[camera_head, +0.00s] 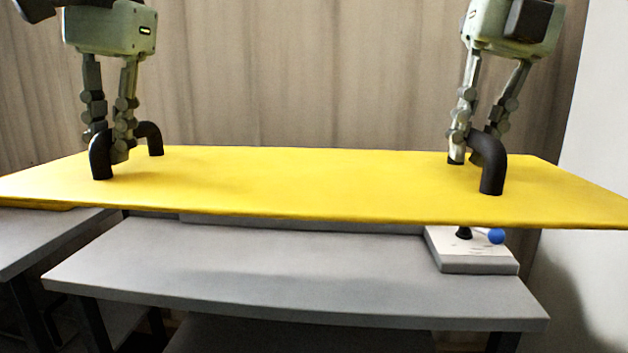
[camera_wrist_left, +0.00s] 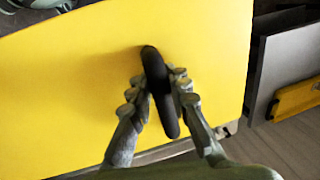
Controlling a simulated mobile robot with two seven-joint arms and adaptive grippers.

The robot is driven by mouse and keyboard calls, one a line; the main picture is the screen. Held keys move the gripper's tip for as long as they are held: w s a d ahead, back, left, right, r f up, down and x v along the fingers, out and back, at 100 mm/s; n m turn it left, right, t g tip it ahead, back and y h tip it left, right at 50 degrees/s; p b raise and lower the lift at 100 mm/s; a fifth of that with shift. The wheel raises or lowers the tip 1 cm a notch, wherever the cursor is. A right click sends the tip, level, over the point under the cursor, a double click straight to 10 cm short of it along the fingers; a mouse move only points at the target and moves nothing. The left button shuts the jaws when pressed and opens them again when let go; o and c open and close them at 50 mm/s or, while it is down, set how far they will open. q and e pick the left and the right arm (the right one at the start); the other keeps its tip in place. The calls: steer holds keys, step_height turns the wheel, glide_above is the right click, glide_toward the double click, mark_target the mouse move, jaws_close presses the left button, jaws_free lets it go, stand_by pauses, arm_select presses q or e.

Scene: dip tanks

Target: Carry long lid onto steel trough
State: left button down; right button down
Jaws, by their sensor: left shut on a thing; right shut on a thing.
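The long lid (camera_head: 300,185) is a wide flat yellow panel with a black arched handle near each end. It is held level above a grey table in the head view, and it fills much of the left wrist view (camera_wrist_left: 70,80). My left gripper (camera_head: 119,150) is shut on the left handle (camera_head: 101,158); the wrist view shows its fingers (camera_wrist_left: 160,95) on both sides of that handle. My right gripper (camera_head: 470,140) is shut on the right handle (camera_head: 490,165). I cannot make out the steel trough for certain; the lid hides much of what lies behind and below it.
A grey table (camera_head: 290,275) stands below the lid. A white box with a black stem and blue ball (camera_head: 480,250) sits at its right end. Another grey surface (camera_head: 40,235) is at the left, with a yellow edge above it. A beige curtain hangs behind.

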arm_select(q)
steer(key=shift+s+d, duration=0.15)
steer(key=shift+d, duration=0.1)
arm_select(e)
steer(key=shift+d, duration=0.65)
